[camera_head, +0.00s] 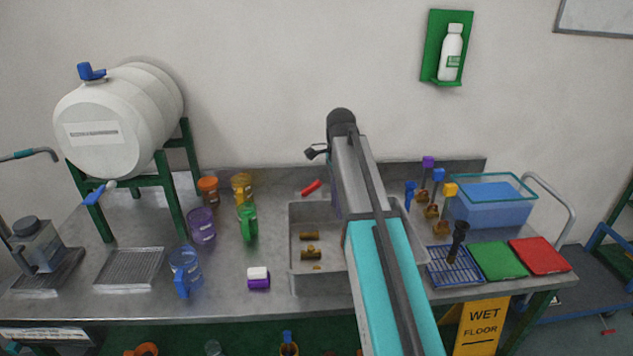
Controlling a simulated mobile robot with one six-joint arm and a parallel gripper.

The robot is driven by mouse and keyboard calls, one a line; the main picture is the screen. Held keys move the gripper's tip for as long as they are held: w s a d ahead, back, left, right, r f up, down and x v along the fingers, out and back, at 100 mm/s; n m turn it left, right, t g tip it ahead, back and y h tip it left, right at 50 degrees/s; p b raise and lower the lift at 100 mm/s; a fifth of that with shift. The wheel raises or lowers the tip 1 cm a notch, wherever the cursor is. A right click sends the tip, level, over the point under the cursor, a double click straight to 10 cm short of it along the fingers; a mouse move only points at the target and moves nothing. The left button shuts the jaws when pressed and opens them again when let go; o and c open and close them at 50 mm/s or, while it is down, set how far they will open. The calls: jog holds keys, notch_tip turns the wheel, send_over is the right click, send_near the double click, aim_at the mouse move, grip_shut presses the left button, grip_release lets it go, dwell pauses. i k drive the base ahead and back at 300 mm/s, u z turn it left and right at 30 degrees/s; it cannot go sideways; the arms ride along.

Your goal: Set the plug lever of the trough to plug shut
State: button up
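The trough (296,268) is a grey metal basin set in the middle of the bench, with a few brown-gold pieces lying inside. A small red lever (311,187) sits just behind its back left rim, slanting up to the right; it looks like the plug lever. My arm reaches over the trough and hides much of its right side. My gripper (315,152) is a small dark shape at the arm's far end, above and behind the red lever and apart from it in the picture. Its fingers are too small to read.
A white barrel (120,120) on a green stand is at the left. Several coloured mugs, such as a green one (247,222), stand left of the trough. Brushes and a blue water tub (493,205) are at the right. A purple-white block (258,278) lies in front.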

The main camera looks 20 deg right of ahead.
aim_at(307, 191)
jog(key=i, duration=0.9)
jog(key=u, duration=0.05)
